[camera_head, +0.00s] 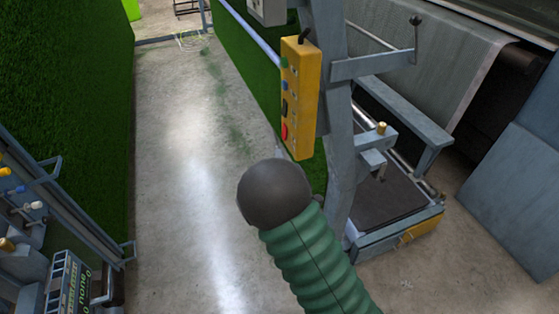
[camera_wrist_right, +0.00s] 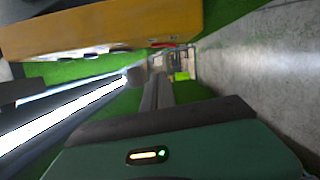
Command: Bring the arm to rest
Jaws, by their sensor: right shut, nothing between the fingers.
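My right arm comes in from the bottom of the head view as a green ribbed sleeve with a rounded dark end, my right gripper (camera_head: 274,193). Its separate fingers cannot be made out there. In the right wrist view the green housing with a small lit strip fills the bottom, and the narrow grey fingers (camera_wrist_right: 157,97) are together with nothing between them. The gripper is in front of and below a yellow control box (camera_head: 299,98) in the head view, apparently apart from it. The box also shows in the wrist view (camera_wrist_right: 100,28). My left gripper is not in view.
A grey post (camera_head: 335,120) stands beside the box, with a machine and its roller sheet (camera_head: 430,65) on the right. A green turf wall (camera_head: 65,90) and a control panel (camera_head: 68,285) are on the left. The concrete aisle (camera_head: 180,150) between is clear.

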